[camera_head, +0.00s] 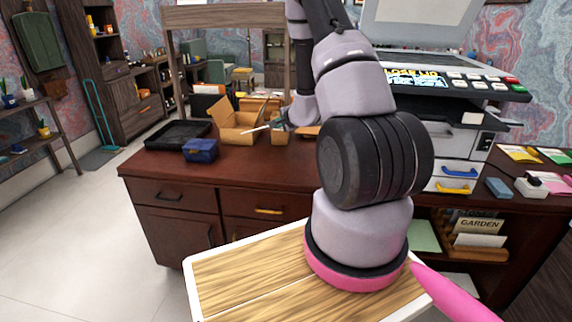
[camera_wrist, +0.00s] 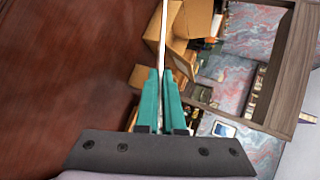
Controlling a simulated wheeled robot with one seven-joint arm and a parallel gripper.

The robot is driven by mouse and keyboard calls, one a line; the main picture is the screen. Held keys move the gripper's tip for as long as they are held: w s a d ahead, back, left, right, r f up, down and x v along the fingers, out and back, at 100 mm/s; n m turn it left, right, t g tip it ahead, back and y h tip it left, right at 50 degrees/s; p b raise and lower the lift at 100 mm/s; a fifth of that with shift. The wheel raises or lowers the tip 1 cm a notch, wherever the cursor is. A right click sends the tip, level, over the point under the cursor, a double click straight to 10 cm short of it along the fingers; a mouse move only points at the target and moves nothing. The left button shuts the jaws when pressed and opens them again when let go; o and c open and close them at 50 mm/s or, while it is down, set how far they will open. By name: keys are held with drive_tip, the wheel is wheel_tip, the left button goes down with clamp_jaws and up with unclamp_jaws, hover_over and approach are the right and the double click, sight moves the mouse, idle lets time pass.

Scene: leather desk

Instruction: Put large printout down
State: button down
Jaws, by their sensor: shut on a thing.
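The large printout (camera_wrist: 163,35) shows in the wrist view as a thin white strip, seen nearly edge-on, running up from my fingertips to the top of the picture. My gripper (camera_wrist: 164,78) has teal fingers shut on its near end. The dark reddish-brown desk (camera_wrist: 70,60) fills the left of that view; I cannot tell whether the printout touches it. In the head view, the desk (camera_head: 285,178) stands ahead and my arm reaches over it to the cardboard boxes. My fingers are not clear there. A thin white strip by the boxes may be the printout.
An open cardboard box (camera_head: 238,120) is beside the gripper's end of my arm. A blue box (camera_head: 201,150) and a black tray (camera_head: 177,134) lie left on the desk. A large printer (camera_head: 460,120) stands right. The desk's front middle is bare.

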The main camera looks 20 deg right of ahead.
wheel_tip(320, 180, down, 9)
drive_tip(key=shift+r, duration=0.15)
idle(0.4)
drive_tip(key=c, duration=1.2)
unclamp_jaws()
drive_tip(key=shift+v, duration=4)
